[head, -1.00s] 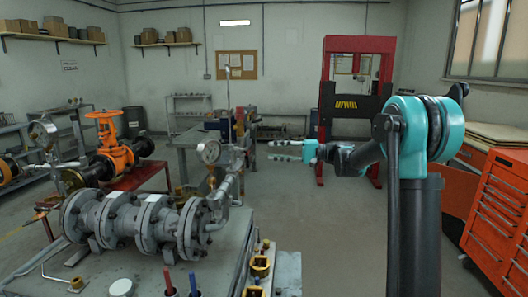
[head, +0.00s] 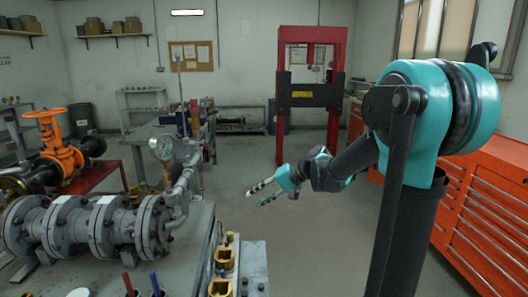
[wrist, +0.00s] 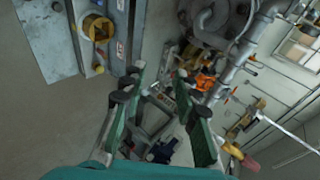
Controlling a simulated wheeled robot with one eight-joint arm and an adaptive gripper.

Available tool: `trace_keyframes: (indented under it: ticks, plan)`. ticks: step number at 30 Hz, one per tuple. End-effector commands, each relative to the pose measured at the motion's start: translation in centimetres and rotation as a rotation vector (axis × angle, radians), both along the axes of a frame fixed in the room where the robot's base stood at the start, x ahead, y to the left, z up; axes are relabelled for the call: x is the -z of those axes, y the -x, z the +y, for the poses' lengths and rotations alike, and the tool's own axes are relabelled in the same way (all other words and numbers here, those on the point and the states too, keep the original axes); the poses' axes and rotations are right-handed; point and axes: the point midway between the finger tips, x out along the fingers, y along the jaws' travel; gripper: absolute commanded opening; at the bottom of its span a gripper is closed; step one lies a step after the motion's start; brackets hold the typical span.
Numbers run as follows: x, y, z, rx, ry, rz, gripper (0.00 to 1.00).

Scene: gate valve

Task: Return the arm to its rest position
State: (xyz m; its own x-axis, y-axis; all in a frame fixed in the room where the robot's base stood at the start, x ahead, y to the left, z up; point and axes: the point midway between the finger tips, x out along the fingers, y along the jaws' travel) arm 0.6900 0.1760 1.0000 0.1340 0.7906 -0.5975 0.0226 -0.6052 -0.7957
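My gripper (head: 267,192) is out in front of my teal and dark arm in the head view, over the open floor to the right of the workbench. Its fingers point left and slightly down. In the wrist view my gripper (wrist: 160,82) shows two green fingers with dark pads, spread well apart with nothing between them. The orange gate valve (head: 60,150) stands on a red stand at the left, well away from my gripper.
A workbench (head: 190,270) carries a grey flanged pipe assembly (head: 90,228) with a pressure gauge (head: 162,148) and yellow fittings (head: 222,258). A red press frame (head: 308,90) stands at the back. An orange tool cabinet (head: 480,210) is at the right. Floor between is clear.

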Motion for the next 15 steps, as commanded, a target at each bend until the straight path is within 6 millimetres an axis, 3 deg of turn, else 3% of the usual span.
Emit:
trace_keyframes:
  ticks: [1,9,15]
  plan:
    - [1.9,2.2,-1.7,0.018,0.080,-0.015,0.30]
    - [11.3,12.0,-12.2,0.098,0.530,-0.114,0.30]
    - [15.6,17.7,-18.7,0.125,0.792,-0.178,0.30]
